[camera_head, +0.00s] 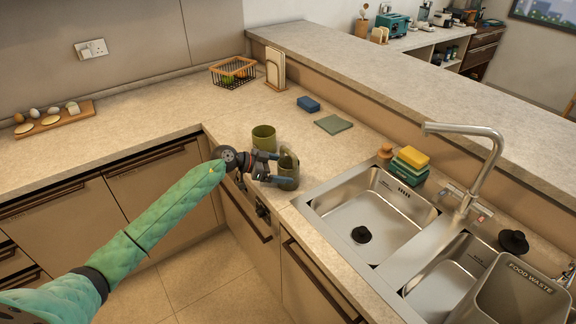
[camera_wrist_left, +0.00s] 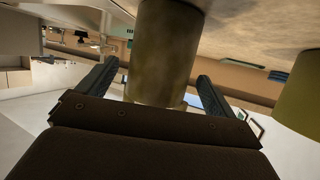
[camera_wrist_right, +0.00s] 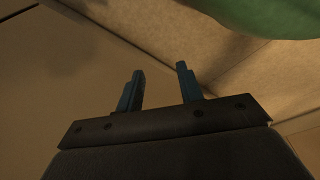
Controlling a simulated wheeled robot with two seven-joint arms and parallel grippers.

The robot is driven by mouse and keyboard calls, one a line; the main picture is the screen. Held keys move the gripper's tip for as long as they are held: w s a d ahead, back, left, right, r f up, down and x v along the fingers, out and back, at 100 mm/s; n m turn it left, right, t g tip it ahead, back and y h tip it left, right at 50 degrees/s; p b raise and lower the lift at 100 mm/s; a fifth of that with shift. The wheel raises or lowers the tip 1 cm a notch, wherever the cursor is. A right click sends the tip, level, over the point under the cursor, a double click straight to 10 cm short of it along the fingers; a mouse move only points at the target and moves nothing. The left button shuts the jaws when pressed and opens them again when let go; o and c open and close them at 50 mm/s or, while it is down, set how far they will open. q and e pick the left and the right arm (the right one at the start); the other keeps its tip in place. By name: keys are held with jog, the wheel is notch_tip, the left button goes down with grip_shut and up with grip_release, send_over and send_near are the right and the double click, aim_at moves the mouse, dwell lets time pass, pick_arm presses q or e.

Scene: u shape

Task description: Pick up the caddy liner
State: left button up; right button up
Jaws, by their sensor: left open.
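No object is clearly recognisable as the caddy liner; a flat green folded square (camera_head: 333,124) lies on the counter, but I cannot tell if it is the liner. My left gripper (camera_head: 274,171) is open at an olive-green cylindrical container (camera_head: 289,178) near the counter's inner edge. In the left wrist view this container (camera_wrist_left: 163,50) stands between the spread fingers; contact is unclear. A second olive container (camera_head: 264,138) stands just behind, and shows at the right of the left wrist view (camera_wrist_left: 301,95). My right gripper (camera_wrist_right: 160,72) has its fingers apart and empty, near cabinet fronts.
The grey food waste caddy (camera_head: 515,292) stands at the bottom right by the double sink (camera_head: 370,215) and tap (camera_head: 472,170). A yellow sponge (camera_head: 413,157), blue block (camera_head: 308,104), wire basket (camera_head: 233,72) and egg board (camera_head: 53,117) sit on the counter. The left counter is mostly clear.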

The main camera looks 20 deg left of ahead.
pick_arm(q)
jog(key=p+x, duration=0.1)
jog(key=x, duration=0.1)
jog(key=shift+w+d, duration=0.15)
jog(key=shift+d, duration=0.15)
jog(key=shift+f, duration=0.15)
jog(key=c, duration=0.9)
jog(key=shift+c, duration=1)
pick_arm(e)
jog(key=shift+s+d+f, duration=0.7)
jog(key=shift+s, duration=0.2)
